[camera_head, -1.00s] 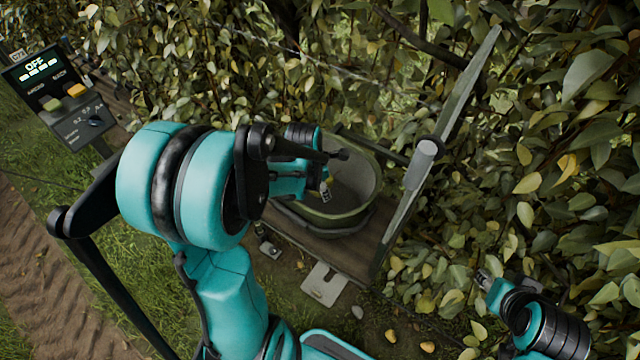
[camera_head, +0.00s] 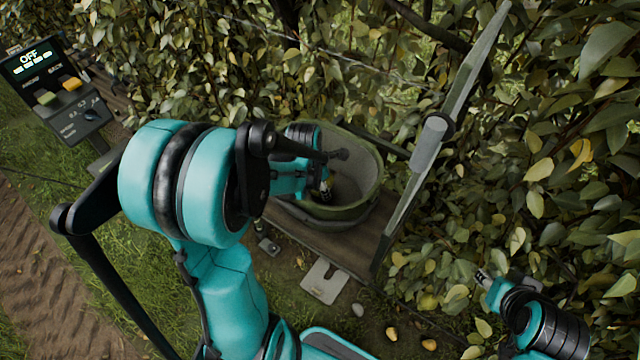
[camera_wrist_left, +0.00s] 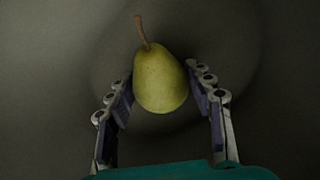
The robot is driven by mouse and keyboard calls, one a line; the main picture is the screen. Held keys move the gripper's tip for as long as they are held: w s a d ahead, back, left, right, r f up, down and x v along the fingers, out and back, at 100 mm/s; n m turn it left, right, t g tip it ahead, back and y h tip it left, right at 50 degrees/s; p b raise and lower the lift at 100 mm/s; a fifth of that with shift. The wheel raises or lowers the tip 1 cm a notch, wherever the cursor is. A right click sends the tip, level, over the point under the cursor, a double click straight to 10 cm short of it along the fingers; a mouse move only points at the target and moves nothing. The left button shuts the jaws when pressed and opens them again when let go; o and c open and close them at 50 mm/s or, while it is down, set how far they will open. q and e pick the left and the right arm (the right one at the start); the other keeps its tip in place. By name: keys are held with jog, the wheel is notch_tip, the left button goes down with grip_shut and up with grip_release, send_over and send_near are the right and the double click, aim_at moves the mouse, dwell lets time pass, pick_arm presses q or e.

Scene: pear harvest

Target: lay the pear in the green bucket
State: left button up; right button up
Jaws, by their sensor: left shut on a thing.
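The green bucket (camera_head: 362,205) stands on a wooden platform in the middle of the head view. My left gripper (camera_head: 325,190) reaches down inside the bucket, partly hidden by my left arm. In the left wrist view my left gripper (camera_wrist_left: 162,100) is shut on a yellow-green pear (camera_wrist_left: 160,80), one finger on each side, stem pointing up in the picture. The bucket's dim inside fills the background there. Whether the pear touches the bottom cannot be told. My right gripper (camera_head: 484,279) is at the lower right, small, its fingers not clear.
The wooden platform (camera_head: 357,247) carries the bucket, with a slanted grey post (camera_head: 430,145) at its right. Dense leafy hedge lies behind and to the right. A control panel (camera_head: 62,90) reading OFF is at upper left. Fallen pears (camera_head: 391,333) lie on the ground.

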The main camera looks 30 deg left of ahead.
pick_arm(q)
jog(key=shift+f+b, duration=0.45)
jog(key=shift+b, duration=0.05)
dwell(0.3)
jog(key=o, duration=1.3)
jog(key=shift+o, duration=0.2)
jog(key=shift+r, duration=0.1)
